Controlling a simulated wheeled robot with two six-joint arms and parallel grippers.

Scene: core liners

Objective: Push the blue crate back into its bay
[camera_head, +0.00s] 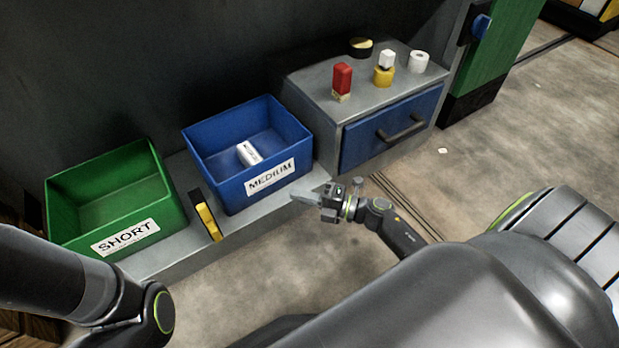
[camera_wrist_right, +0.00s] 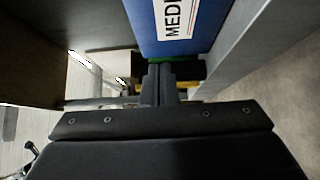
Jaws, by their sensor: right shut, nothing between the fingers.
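The blue crate (camera_head: 229,190) has a white MEDIUM label on its front and stands on the grey shelf, with one small white piece (camera_head: 249,153) lying inside. Its labelled front also shows at the top of the right wrist view (camera_wrist_right: 178,52). My right gripper (camera_head: 297,197) is shut and empty, just to the right of the crate's front corner over the shelf edge. In the right wrist view its closed fingers (camera_wrist_right: 160,80) point along the shelf beside the crate; whether they touch it I cannot tell. My left gripper is out of view; only my left arm shows.
A green crate (camera_head: 171,205) labelled SHORT stands to the left on the grey shelf (camera_head: 160,262). A yellow and black piece (camera_head: 208,222) sits between the crates at the front. A grey cabinet (camera_head: 323,107) with a blue drawer (camera_head: 365,146) and small items on top stands right.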

